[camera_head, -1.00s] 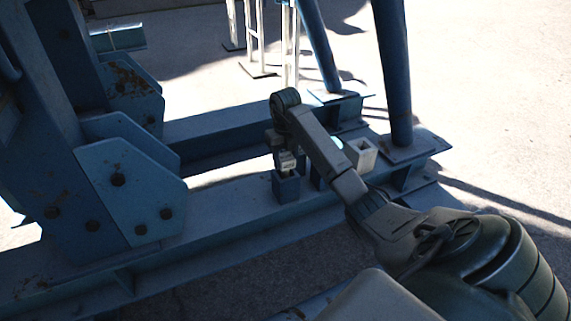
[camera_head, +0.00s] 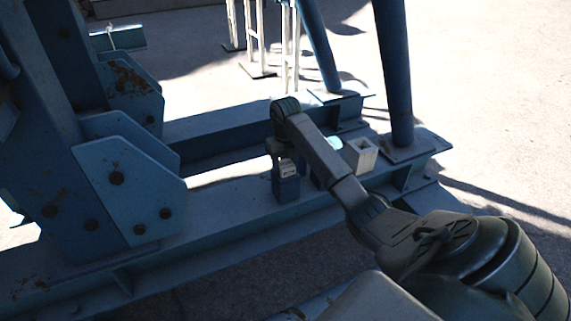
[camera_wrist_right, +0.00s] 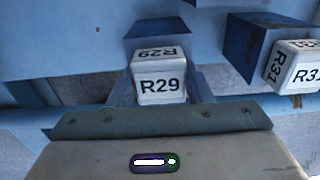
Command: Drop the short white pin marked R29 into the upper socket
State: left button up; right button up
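The white pin marked R29 (camera_wrist_right: 160,88) stands upright in a blue box-shaped holder (camera_head: 286,190) on the blue steel beam. My right gripper (camera_head: 287,163) is low over this holder, pointing down. In the right wrist view its fingers lie on both sides of the R29 pin, close against it. Whether they grip it or leave a thin gap cannot be told. A pale grey box with an open top (camera_head: 361,156) stands further right on the beam. I cannot tell whether it is the upper socket. My left gripper is out of view.
Blue posts (camera_head: 393,75) rise behind on the right, and a large bolted bracket (camera_head: 130,190) stands on the left. Sunlit ground lies beyond.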

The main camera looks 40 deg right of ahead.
jog(key=o, duration=0.4)
jog(key=shift+o, duration=0.2)
